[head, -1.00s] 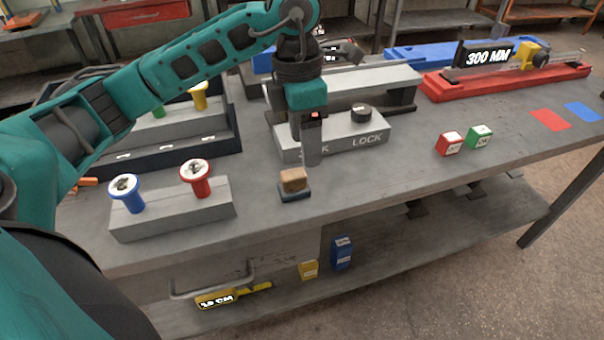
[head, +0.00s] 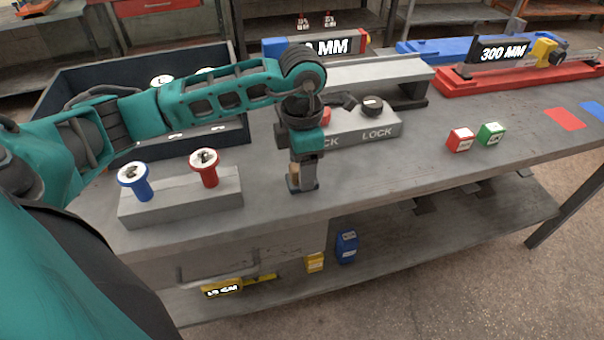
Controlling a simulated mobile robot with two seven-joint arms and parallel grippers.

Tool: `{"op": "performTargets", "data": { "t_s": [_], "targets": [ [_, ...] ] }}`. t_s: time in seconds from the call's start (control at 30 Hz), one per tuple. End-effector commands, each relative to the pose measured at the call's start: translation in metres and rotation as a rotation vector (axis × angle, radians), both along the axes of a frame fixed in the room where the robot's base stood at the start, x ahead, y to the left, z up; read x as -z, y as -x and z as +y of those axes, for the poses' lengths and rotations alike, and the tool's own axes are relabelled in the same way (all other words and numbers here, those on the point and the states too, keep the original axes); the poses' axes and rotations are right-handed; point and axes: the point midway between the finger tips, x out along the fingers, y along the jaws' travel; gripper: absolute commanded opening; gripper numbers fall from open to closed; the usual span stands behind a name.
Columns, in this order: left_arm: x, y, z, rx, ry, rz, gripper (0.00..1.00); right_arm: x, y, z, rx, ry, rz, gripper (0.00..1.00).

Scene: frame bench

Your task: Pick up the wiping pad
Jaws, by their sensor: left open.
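The wiping pad (head: 293,183) is a small block with a tan-brown top and a dark base, on the grey bench near its front edge. Most of it is hidden behind my left gripper (head: 303,182). That gripper points straight down, with its open fingers at the pad. I cannot tell whether the fingers touch it or whether it is between them. My right gripper is not in this view.
A grey block (head: 180,208) with blue and red knobs stands to the left. A grey LOCK block (head: 378,130) is just behind the gripper. Red (head: 460,140) and green (head: 491,134) cubes lie to the right. The bench front between is clear.

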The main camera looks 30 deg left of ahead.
Motion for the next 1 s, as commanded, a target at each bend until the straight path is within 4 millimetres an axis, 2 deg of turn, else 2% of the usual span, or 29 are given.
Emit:
{"op": "performTargets", "data": {
  "t_s": [0.1,0.33,0.9,1.0],
  "targets": [
    [0.0092,0.0003,0.0,-0.001,0.0,0.001,0.64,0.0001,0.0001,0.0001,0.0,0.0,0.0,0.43],
    [0.0098,-0.0001,0.0001,0.0,0.001,-0.001,0.64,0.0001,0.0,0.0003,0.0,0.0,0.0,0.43],
    [0.0092,-0.0001,0.0001,-0.001,0.0,-0.001,0.09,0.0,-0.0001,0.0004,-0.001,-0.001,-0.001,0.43],
    [0.009,-0.0003,0.0002,-0.001,0.0,-0.001,0.07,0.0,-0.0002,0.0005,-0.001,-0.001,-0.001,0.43]
  ]
}}
